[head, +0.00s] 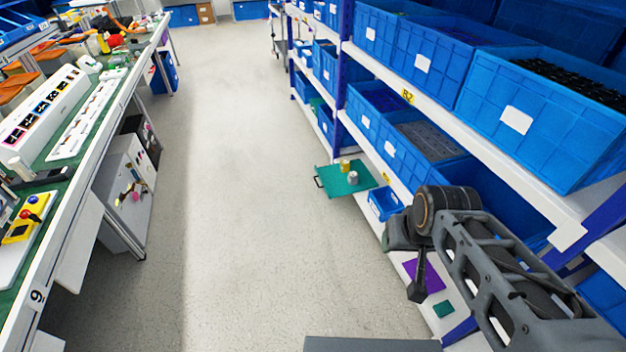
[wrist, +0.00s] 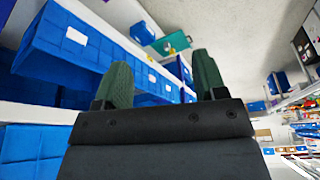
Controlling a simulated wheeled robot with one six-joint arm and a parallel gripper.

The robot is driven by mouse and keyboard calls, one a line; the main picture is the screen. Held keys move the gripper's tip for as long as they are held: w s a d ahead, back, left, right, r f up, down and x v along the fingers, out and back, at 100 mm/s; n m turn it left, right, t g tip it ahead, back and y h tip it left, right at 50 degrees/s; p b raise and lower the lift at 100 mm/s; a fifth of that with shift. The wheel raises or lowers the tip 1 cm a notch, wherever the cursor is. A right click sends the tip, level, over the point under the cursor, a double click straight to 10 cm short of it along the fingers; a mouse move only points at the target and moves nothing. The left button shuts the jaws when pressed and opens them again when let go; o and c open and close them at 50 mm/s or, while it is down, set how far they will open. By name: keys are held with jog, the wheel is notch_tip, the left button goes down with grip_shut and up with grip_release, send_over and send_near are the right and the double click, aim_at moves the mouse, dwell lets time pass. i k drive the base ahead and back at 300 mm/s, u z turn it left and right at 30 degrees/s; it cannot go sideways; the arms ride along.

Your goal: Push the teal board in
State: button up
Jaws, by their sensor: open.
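The teal board (head: 338,182) sticks out from the lower shelf on the right into the aisle. It has a dark handle on its left edge. A yellow cylinder (head: 345,166) and a grey cylinder (head: 353,178) stand on it. The board also shows in the wrist view (wrist: 172,46), beyond my fingers and small. My gripper (head: 417,285) is nearer to me than the board, at the shelf's front edge, well apart from it. In the wrist view my gripper (wrist: 163,64) has its two green fingers spread, with nothing held between them.
A small blue bin (head: 384,204) sits just nearer than the board. Shelves with blue crates (head: 540,115) line the right side. A workbench (head: 100,130) runs along the left. The aisle floor (head: 235,200) is clear.

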aim_at(335, 184)
jog(key=u, duration=0.6)
jog(key=i, duration=1.4)
jog(key=u, duration=0.5)
jog(key=i, duration=1.95)
jog(key=z, duration=0.4)
